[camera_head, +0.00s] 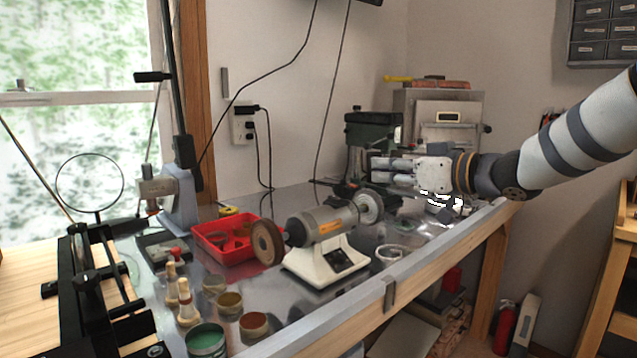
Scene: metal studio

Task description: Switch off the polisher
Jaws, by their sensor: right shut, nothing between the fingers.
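The polisher (320,225) stands on the metal workbench (300,303). It has a grey motor body, a white base, a brown wheel at its left end and a pale wheel at its right end. A dark switch panel (341,260) shows on the front of its base. I cannot tell the switch's position. My right gripper (376,171) comes in from the right and points left. It is shut and empty, above and behind the polisher's right wheel in the picture, apart from the switch panel. My left gripper is not in view.
A red tray (226,240) is behind the brown wheel. A green machine (366,135) and a grey kiln-like box (448,112) stand at the back.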

